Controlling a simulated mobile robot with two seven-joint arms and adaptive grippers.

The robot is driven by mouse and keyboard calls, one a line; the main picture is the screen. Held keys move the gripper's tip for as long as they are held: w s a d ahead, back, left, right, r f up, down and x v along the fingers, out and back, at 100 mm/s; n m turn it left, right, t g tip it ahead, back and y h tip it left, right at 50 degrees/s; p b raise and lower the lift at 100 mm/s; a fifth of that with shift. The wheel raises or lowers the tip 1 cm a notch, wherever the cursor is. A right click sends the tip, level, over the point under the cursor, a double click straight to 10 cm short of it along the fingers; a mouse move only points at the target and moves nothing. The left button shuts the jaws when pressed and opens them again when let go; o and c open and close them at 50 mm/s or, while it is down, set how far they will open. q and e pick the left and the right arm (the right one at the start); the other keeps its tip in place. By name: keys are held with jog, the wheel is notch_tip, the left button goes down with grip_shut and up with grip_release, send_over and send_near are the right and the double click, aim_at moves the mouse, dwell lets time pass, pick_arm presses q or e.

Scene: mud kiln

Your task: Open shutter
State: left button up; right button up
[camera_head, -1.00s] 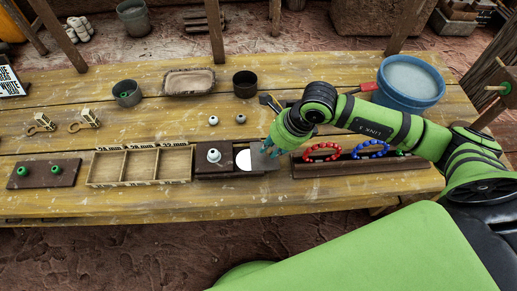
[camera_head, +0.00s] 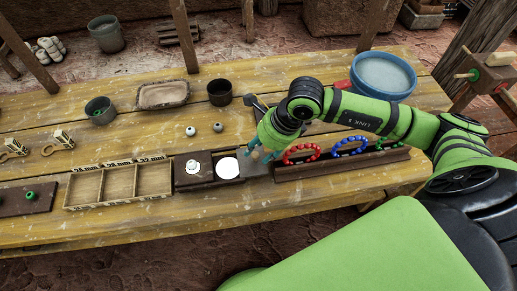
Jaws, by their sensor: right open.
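A low dark box (camera_head: 210,180) sits near the table's front edge. Its left part bears a small pale knob-shaped piece (camera_head: 193,166). Its right part has a round white opening (camera_head: 228,168), which shows as a full disc. A dark shutter plate (camera_head: 257,168) lies just right of the white disc. My right gripper (camera_head: 262,155) is open with its teal fingertips low at the plate. Whether they touch it is hard to see. My left gripper is out of view.
A wooden tray with three compartments (camera_head: 118,184) stands left of the box. A dark rack (camera_head: 340,164) with red and blue bead rings stands close on the right.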

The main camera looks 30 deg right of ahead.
jog(key=v, duration=1.1)
jog(key=shift+f, duration=0.15)
